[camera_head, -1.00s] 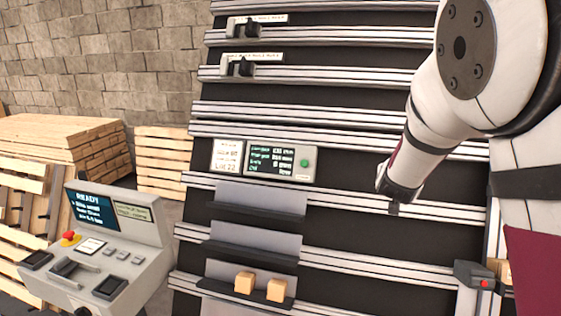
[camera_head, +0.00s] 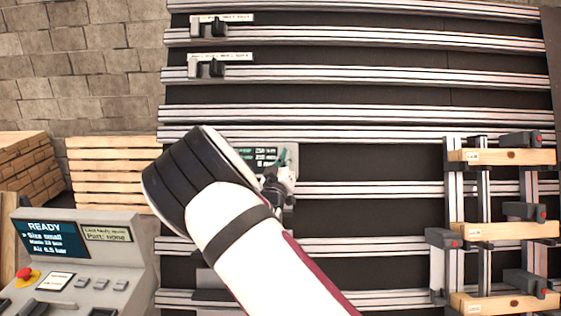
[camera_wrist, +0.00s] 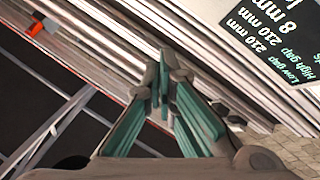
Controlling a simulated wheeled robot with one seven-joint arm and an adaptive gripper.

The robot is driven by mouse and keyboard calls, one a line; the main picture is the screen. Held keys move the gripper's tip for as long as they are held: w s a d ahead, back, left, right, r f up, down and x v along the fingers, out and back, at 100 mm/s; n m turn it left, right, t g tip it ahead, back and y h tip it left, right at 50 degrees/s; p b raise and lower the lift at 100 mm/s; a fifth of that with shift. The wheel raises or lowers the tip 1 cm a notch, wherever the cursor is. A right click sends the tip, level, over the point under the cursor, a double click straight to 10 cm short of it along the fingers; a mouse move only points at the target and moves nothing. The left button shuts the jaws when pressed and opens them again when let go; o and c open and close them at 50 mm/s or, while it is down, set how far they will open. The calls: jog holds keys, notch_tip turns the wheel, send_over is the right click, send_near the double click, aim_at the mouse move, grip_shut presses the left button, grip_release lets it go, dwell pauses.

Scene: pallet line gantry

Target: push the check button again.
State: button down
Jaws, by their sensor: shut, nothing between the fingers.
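The check panel (camera_head: 264,154), with a dark screen of green and white text, is mounted on the rail wall. Its left part is covered by my arm. In the wrist view the screen (camera_wrist: 268,35) fills the upper right, with gap lines reading 210 mm. My gripper (camera_head: 283,160) is in front of the panel's right end, where the green button sat in the earlier frame. The button cannot be made out behind it. In the wrist view my gripper (camera_wrist: 164,72) is shut and empty, its teal fingers drawn together. Contact with the button cannot be told.
A grey console (camera_head: 98,240) reading READY, with a red stop button (camera_head: 24,273), stands at lower left. Wooden pieces (camera_head: 500,230) sit in clamps at the right. Pallets (camera_head: 108,168) are stacked at the left. The wall between panel and clamps is clear.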

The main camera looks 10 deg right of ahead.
dwell(0.3)
jog(key=w+d+f+b, duration=0.1)
jog(key=w+f+b, duration=0.3)
jog(key=w, duration=0.3)
jog(key=shift+w+d+b, duration=0.3)
jog(key=shift+w+b, duration=0.05)
jog(key=shift+b, duration=0.35)
jog(key=shift+w+f, duration=0.1)
jog(key=shift+f, duration=0.05)
dwell(0.9)
jog(key=shift+w+f, duration=0.1)
jog(key=shift+w, duration=0.15)
jog(key=shift+w+d+f+b, duration=0.15)
jog(key=shift+w+f+b, duration=0.1)
jog(key=shift+w+b, duration=0.3)
dwell(0.8)
jog(key=shift+s, duration=0.2)
jog(key=shift+s+r+p, duration=0.4)
jog(key=shift+s+p, duration=0.2)
jog(key=shift+s, duration=0.15)
